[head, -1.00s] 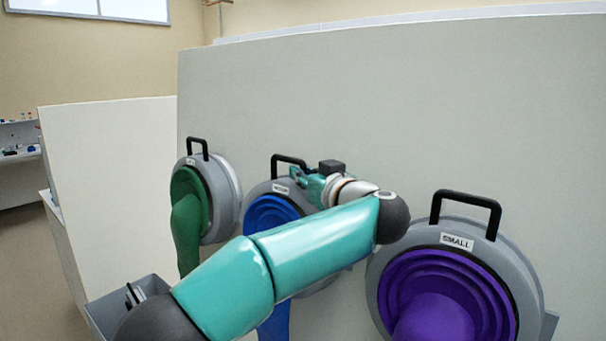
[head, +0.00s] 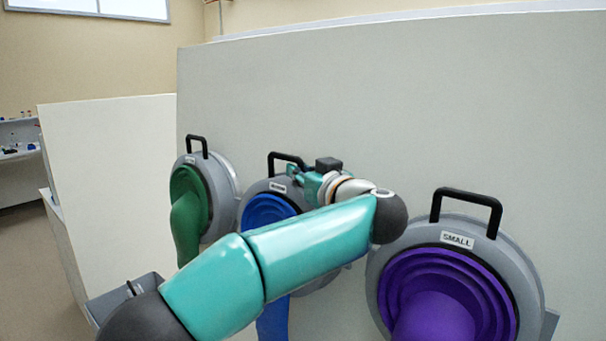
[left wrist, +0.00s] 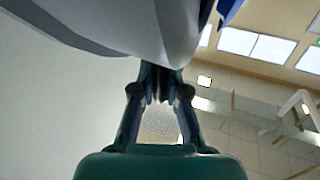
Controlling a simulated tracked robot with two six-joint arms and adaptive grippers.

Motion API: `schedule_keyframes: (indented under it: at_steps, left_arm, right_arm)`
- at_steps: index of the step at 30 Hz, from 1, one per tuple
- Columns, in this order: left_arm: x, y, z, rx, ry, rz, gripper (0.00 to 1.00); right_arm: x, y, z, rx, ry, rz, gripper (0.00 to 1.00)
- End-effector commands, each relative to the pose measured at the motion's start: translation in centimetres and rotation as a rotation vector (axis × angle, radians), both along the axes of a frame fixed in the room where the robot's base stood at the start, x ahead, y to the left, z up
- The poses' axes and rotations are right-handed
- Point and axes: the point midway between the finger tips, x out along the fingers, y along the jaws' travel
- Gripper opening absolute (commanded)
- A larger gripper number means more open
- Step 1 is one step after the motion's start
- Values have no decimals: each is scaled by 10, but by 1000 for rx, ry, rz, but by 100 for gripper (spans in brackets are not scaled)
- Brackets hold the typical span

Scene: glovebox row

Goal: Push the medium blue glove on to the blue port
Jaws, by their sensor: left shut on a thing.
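The blue glove (head: 268,208) hangs from a grey ring (head: 252,192) with a black handle (head: 284,156) and a small label on top. The ring stands at the grey wall, between a green and a purple glove. My left gripper (head: 294,173) is at the top of this ring, by the handle, and is shut on what looks like the handle. In the left wrist view the fingers (left wrist: 159,88) close just under the grey ring (left wrist: 120,25); a bit of blue shows above. The port behind the ring is hidden. My forearm covers the ring's lower right. My right gripper is out of view.
The green glove's ring (head: 214,176) is close on the left. The purple glove's ring (head: 378,282), labelled SMALL, is close on the right, near my left wrist. A grey bin (head: 97,305) is low at the left. The wall (head: 400,110) above the rings is clear.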

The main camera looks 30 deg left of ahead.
Motion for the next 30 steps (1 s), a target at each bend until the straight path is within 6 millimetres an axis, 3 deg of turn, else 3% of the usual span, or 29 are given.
schedule_keyframes:
  at_steps: [30]
  left_arm:
    - [-30,2,5,2,-2,1,0]
  right_arm:
    - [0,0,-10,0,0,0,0]
